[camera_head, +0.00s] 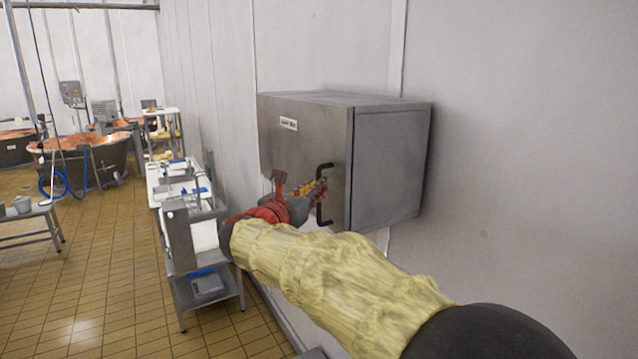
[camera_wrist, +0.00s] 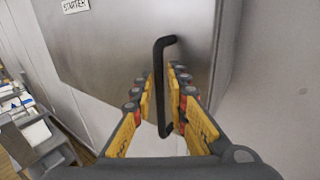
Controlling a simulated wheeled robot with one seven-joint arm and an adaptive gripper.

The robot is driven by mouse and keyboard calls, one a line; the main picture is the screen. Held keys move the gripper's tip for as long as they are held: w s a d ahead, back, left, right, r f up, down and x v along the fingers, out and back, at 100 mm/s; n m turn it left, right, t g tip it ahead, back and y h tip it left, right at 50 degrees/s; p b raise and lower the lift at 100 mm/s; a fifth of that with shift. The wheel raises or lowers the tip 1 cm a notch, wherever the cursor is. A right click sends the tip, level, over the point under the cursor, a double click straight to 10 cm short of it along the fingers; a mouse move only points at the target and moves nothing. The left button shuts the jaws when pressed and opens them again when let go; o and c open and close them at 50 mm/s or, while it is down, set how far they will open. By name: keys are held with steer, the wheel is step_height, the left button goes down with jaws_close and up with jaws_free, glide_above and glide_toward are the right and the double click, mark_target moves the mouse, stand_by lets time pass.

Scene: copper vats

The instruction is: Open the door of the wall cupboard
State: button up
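The wall cupboard (camera_head: 390,165) is a grey metal box fixed to the white wall, with a small label (camera_head: 289,124) on its front. Its door (camera_head: 300,150) looks shut, and it also shows in the wrist view (camera_wrist: 110,50). A black bar handle (camera_head: 325,167) stands upright near the door's right edge. My gripper (camera_head: 320,188) is at the handle. In the wrist view, the open fingers of my gripper (camera_wrist: 164,100) stand on either side of the handle (camera_wrist: 161,85), with some space showing between them. I cannot tell whether either finger touches it.
A steel table (camera_head: 180,185) with items on it stands along the wall to the left, below the cupboard. Copper vats (camera_head: 85,145) stand farther back. The tiled floor (camera_head: 100,270) at left is mostly clear. Bare wall (camera_head: 530,150) lies right of the cupboard.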

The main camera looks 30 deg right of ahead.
steer(key=shift+x, duration=1.45)
steer(key=shift+c, duration=0.9)
jaws_close()
